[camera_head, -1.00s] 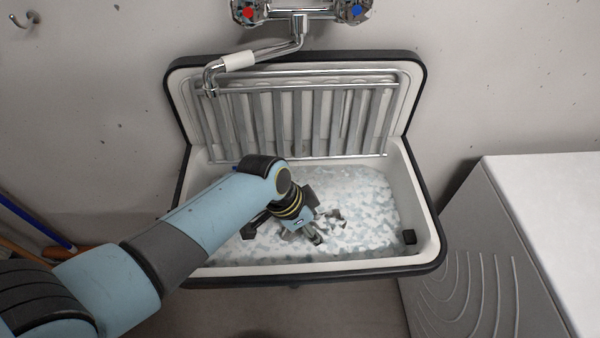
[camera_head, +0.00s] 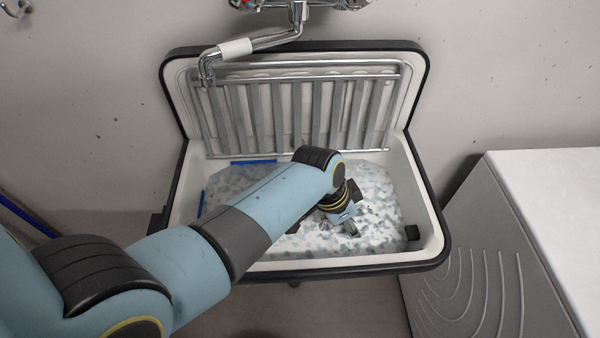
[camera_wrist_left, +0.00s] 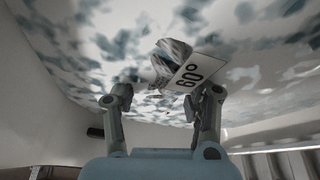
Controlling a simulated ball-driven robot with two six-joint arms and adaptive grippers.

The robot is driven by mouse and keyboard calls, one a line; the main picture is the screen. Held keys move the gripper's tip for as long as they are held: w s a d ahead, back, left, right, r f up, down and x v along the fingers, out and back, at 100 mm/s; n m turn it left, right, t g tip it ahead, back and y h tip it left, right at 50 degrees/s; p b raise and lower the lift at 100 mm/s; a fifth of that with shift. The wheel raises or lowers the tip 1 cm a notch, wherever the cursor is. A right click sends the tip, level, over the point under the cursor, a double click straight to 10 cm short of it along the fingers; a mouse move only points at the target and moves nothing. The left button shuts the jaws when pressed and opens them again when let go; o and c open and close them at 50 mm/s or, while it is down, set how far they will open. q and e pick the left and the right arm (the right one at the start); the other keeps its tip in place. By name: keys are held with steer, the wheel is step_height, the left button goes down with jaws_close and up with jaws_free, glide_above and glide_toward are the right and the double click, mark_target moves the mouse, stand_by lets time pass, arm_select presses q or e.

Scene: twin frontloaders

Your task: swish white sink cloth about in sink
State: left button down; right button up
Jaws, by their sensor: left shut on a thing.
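The sink (camera_head: 427,215) is a white basin with a black rim, holding water (camera_head: 385,195) covered in white and blue-grey mottled suds. My left gripper (camera_head: 350,226) points down into the right half of the basin, at the suds. In the left wrist view, my left gripper (camera_wrist_left: 160,97) is shut on a small crumpled piece of the white sink cloth (camera_wrist_left: 172,52). A white tag marked 60° (camera_wrist_left: 196,73) shows beside it. The rest of the cloth is hidden or cannot be told from the suds. My right gripper is not in view.
A metal grid (camera_head: 300,112) stands upright at the sink's back. A chrome tap spout (camera_head: 270,42) hangs above it. A small black block (camera_head: 412,233) is at the basin's right side. A blue strip (camera_head: 252,162) shows at its back edge. A white-topped grey cabinet (camera_head: 555,200) stands right.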

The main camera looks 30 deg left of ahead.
mark_target(363, 220)
arm_select(q)
steer(key=d, duration=0.1)
steer(key=w+d+r, duration=0.1)
steer(key=shift+w+d+r, duration=0.15)
steer(key=shift+w+d, duration=0.05)
steer(key=shift+d, duration=0.1)
steer(key=shift+a, duration=0.1)
steer(key=shift+s+a+p, duration=0.2)
steer(key=shift+a+p, duration=0.15)
steer(key=s+a+p, duration=0.1)
steer(key=a, duration=0.1)
steer(key=s+a+p, duration=0.1)
steer(key=s+a, duration=0.1)
steer(key=a, duration=0.1)
steer(key=s+a+p, duration=0.2)
steer(key=a, duration=0.1)
steer(key=shift+s, duration=0.2)
steer(key=shift+d+f, duration=0.1)
steer(key=shift+f, duration=0.1)
